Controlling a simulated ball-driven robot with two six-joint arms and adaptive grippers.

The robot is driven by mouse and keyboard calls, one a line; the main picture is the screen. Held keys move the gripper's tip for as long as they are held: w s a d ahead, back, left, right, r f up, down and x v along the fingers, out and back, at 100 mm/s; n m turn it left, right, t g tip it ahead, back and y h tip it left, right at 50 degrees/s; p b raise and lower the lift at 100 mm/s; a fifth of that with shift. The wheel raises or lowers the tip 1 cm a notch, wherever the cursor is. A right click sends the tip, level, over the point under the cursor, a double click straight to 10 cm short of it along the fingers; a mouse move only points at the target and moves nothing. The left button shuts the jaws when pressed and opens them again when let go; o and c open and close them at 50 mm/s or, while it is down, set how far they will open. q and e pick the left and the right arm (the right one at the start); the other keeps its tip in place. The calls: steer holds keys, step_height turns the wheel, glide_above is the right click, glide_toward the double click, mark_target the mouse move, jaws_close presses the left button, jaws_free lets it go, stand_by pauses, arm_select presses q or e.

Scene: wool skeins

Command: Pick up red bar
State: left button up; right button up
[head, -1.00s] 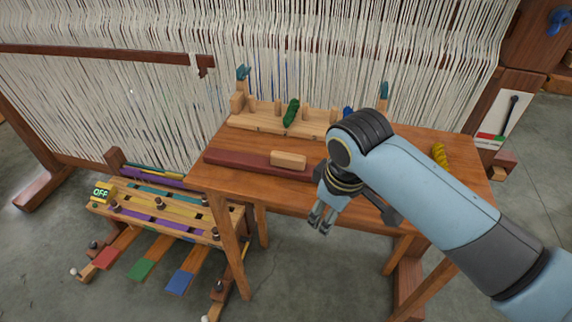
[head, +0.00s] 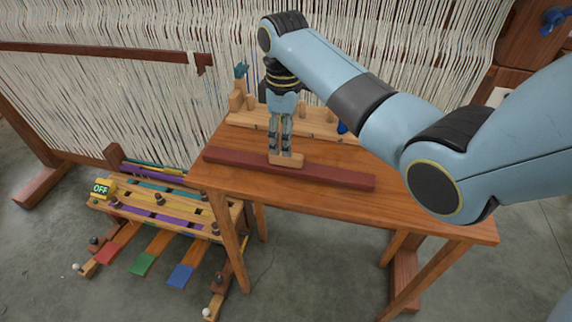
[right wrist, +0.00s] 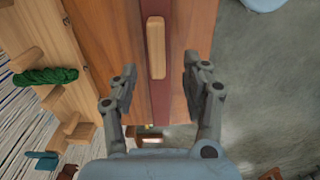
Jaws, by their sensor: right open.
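The red bar (head: 230,163) is a long dark red strip lying flat on the wooden table, with a pale wooden block (head: 287,161) on its top near the middle. It also shows in the right wrist view (right wrist: 158,98), with the pale block (right wrist: 156,47) ahead of the fingers. My right gripper (head: 280,150) points down over the block; its open fingers (right wrist: 158,80) lie to either side of the bar's line and hold nothing. Whether the fingertips reach down to the block's level, I cannot tell. My left gripper is not in view.
A pegged wooden rack (head: 320,130) stands at the back of the table (head: 300,200). A green skein (right wrist: 47,75) hangs on it. The loom's white threads (head: 130,90) rise behind.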

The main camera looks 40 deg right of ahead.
mark_target(286, 162)
steer(key=f, duration=0.5)
steer(key=shift+d+f, duration=0.25)
steer(key=shift+f, duration=0.15)
jaws_close()
